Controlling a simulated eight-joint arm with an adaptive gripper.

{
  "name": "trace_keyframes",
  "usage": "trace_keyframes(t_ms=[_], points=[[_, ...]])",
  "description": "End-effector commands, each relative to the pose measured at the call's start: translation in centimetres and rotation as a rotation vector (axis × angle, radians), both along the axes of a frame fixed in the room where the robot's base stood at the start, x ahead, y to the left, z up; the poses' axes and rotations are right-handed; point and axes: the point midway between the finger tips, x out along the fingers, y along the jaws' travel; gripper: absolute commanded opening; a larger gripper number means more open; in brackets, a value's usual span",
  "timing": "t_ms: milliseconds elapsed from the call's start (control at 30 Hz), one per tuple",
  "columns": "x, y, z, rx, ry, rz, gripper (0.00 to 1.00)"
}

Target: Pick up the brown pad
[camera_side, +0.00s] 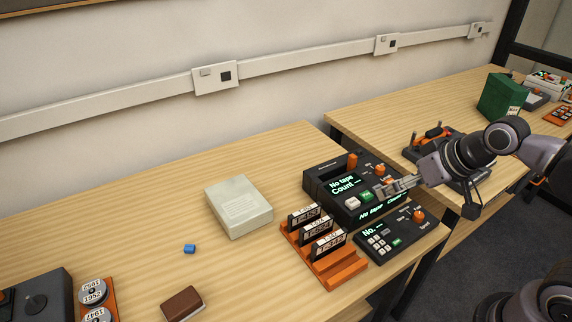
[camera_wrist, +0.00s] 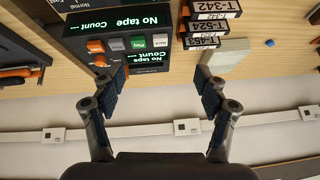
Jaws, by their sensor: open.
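The brown pad (camera_side: 183,304) lies flat on the wooden table at the bottom of the side view, left of centre. It does not show in the wrist view. My gripper (camera_side: 384,189) is at the right side of the side view, over the dark tape device, far from the pad. In the wrist view its two fingers (camera_wrist: 162,84) are spread apart with nothing between them, so it is open and empty.
A dark tape device (camera_side: 325,190), an orange rack (camera_side: 343,271) with several labelled tapes, and a keypad box (camera_side: 372,243) stand between my gripper and the pad. A pale box (camera_side: 240,208) and a small blue block (camera_side: 190,248) lie nearer the pad. Dark equipment (camera_side: 45,300) stands at the left.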

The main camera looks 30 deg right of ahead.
Motion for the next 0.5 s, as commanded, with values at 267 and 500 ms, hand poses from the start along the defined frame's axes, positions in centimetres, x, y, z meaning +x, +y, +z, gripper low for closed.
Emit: trace_keyframes(t_ms=[267, 500], points=[[4.8, 6.1, 0.6, 0.331, 0.122, -0.155, 0.74], [8.7, 12.0, -0.2, 0.6, 0.284, -0.296, 0.74]])
